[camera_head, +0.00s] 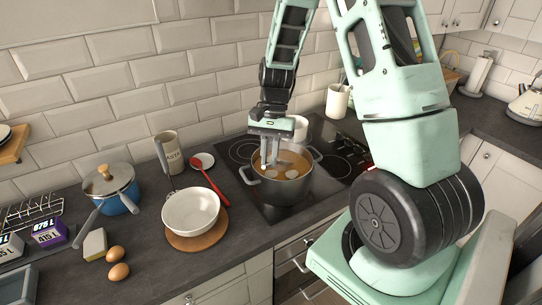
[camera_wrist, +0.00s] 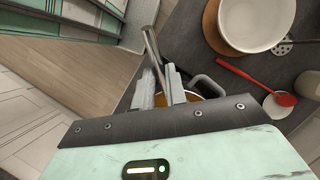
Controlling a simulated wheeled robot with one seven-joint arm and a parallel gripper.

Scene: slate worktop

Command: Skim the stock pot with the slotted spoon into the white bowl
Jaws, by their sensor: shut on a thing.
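The dark stock pot (camera_head: 284,181) stands on the hob, holding orange-brown stock with pale foam patches; a strip of it shows in the wrist view. My gripper (camera_head: 271,163) is over the pot, fingers pointing down. In the wrist view my gripper (camera_wrist: 168,88) is shut on a steel handle (camera_wrist: 152,48), which I take as the slotted spoon's. Its head is hidden, so I cannot tell how deep it sits. The white bowl (camera_head: 190,212) stands empty on a round wooden board (camera_head: 212,235) left of the pot; the bowl also shows in the wrist view (camera_wrist: 255,22).
A red spoon (camera_head: 217,186) lies between bowl and pot, by a white saucer (camera_head: 203,160). A perforated utensil (camera_wrist: 283,46) lies beside the bowl. A blue pan (camera_head: 119,198), two eggs (camera_head: 118,271) and a canister (camera_head: 168,153) stand left. A white mug (camera_head: 300,128) is behind the pot.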

